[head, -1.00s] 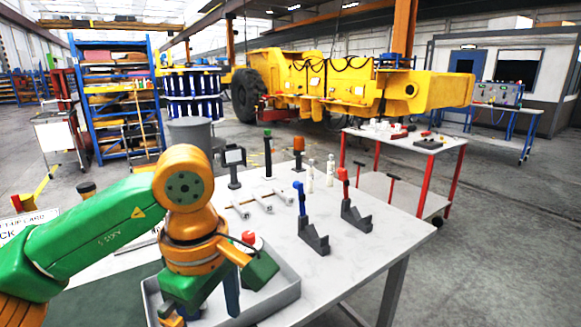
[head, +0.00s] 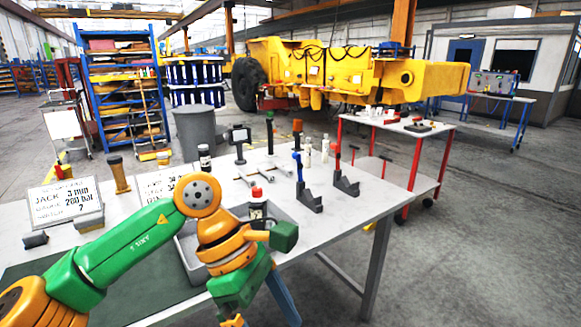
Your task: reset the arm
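My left arm, green and orange, comes in from the lower left and crosses the front of the workbench (head: 345,206). Its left gripper (head: 240,318) hangs down at the bottom edge of the head view, by the bench's front edge. Its fingertips are mostly cut off, so I cannot tell whether it is open or holds anything. The grey tray (head: 188,258) lies behind the wrist and is partly hidden. A bottle with a red cap (head: 257,195) shows in it. My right gripper is not in view.
Blue-handled (head: 299,170) and red-handled (head: 337,160) tools stand in dark holders on the bench. Cards (head: 66,202) and a brown cylinder (head: 118,174) are at the left. A red-legged cart (head: 413,150) stands behind right. The floor at right is clear.

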